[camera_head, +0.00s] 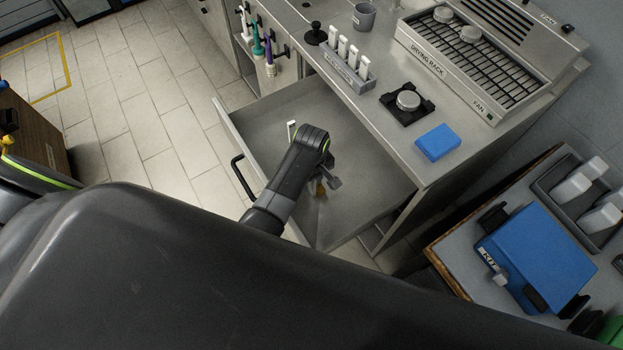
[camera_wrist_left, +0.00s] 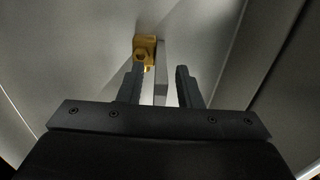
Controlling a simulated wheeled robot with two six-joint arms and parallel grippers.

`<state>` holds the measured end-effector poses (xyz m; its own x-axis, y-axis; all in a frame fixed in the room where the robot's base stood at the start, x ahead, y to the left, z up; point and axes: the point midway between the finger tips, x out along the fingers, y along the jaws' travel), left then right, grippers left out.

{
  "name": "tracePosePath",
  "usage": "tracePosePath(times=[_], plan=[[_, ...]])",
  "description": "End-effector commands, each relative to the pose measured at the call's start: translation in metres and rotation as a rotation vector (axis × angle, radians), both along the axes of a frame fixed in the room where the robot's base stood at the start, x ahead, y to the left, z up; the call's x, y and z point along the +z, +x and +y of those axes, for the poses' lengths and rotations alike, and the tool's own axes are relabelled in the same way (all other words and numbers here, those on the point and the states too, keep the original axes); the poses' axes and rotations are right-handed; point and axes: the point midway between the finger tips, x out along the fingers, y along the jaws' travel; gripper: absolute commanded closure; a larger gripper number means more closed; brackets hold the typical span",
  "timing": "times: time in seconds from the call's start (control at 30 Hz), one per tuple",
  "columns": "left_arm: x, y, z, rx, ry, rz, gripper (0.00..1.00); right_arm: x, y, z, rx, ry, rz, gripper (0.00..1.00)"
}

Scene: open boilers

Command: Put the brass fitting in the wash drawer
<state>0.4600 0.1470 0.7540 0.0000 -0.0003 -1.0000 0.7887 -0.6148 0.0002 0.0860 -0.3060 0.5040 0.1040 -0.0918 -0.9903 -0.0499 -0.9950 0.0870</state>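The wash drawer (camera_head: 350,140) is pulled open, with a black handle (camera_head: 243,178) on its front. My left gripper (camera_head: 331,181) reaches down into the drawer. The brass fitting (camera_head: 320,188) shows in the head view as a small yellowish piece at the gripper, partly hidden by it. In the left wrist view the brass fitting (camera_wrist_left: 145,48) is just beyond the tip of the left finger, against the grey metal. The gripper's fingers (camera_wrist_left: 160,82) are apart there, with nothing clearly held between them. My right gripper is not in view.
The counter above the drawer holds a drying rack (camera_head: 475,60), a blue sponge-like block (camera_head: 438,142), a round knob on a black base (camera_head: 407,101) and a labelled holder (camera_head: 347,66). A side table at lower right carries a blue box (camera_head: 535,255).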

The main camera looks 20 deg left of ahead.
Motion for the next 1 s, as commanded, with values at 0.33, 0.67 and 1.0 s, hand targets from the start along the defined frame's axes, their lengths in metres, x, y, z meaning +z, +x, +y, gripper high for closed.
tracePosePath(times=[0.33,0.67,1.0], plan=[[0.026,0.001,-0.001,0.001,-0.002,-0.004,0.68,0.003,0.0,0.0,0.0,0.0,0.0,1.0],[0.091,0.001,0.0,0.0,-0.001,-0.004,0.68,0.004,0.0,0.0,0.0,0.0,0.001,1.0],[0.123,0.0,0.0,0.0,-0.001,0.001,0.68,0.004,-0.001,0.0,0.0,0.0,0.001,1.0]])
